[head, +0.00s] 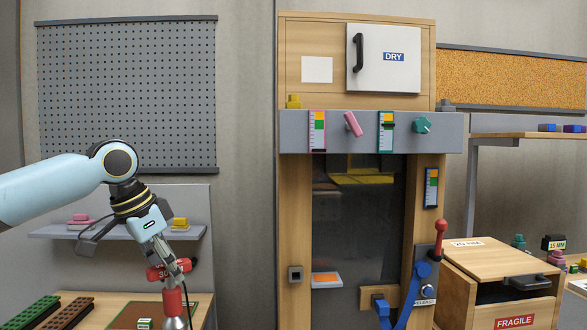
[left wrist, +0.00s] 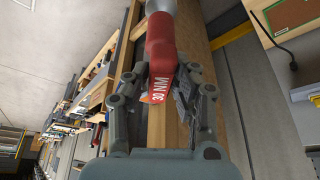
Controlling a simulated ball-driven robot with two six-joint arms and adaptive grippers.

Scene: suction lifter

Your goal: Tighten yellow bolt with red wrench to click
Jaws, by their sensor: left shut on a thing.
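The red wrench (head: 172,303) is marked 30 NM and hangs below my left gripper (head: 172,268) at the lower left of the head view. In the left wrist view the red wrench (left wrist: 161,45) lies between the fingers of my left gripper (left wrist: 160,90), which is shut on it. A grey part of the wrench runs away from the gripper, to the frame edge. I cannot make out a yellow bolt for certain. My right gripper is not in view.
A shelf (head: 60,234) with pink and yellow pieces (head: 180,222) is behind my left arm. A wooden crate (head: 455,290) stands at right. Green and brown bricks lie on the bench at lower left.

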